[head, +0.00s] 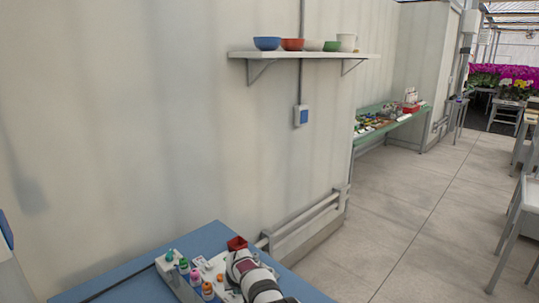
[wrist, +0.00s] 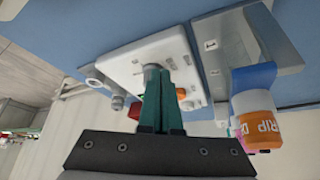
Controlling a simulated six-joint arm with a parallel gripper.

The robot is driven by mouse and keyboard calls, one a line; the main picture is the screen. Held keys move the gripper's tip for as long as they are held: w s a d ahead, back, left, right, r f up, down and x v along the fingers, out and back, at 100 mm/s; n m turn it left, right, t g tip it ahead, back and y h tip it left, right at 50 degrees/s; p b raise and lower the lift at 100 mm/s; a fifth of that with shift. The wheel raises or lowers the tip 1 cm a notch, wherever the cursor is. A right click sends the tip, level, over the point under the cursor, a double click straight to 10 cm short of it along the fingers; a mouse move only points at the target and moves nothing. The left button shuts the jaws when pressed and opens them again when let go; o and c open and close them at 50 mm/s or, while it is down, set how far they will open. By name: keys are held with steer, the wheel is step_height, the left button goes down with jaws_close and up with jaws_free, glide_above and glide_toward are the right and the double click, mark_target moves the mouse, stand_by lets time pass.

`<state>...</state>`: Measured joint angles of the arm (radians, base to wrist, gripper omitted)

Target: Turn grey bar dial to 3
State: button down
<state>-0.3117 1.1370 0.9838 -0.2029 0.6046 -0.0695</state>
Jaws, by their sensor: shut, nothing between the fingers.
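In the wrist view a white panel (wrist: 140,52) with small printed marks and several small controls lies on the blue tabletop. My gripper (wrist: 162,76) has its two dark green fingers together, with their tips at the panel. A grey part (wrist: 151,67) shows just at the fingertips and looks like the grey bar dial. The fingers cover most of it, so its setting cannot be read, and I cannot tell whether they touch it. In the head view the white panel (head: 203,267) is partly hidden behind my arm, and the fingers cannot be made out.
A grey rack (wrist: 288,50) marked 1 stands beside the panel, with a bottle with an orange label (wrist: 257,126) near my fingers. A shelf with bowls (head: 305,55) hangs on the wall.

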steer(key=shift+s, duration=0.3)
steer(key=shift+d+r, duration=1.15)
steer(key=shift+r, duration=2.25)
steer(key=f, duration=0.7)
steer(key=shift+w, duration=0.35)
steer(key=shift+w+a+r, duration=0.1)
steer(key=shift+w+a, duration=0.15)
steer(key=shift+s+a, duration=0.15)
steer(key=shift+a, duration=0.05)
steer(key=shift+s+a, duration=0.1)
steer(key=shift+a, duration=0.6)
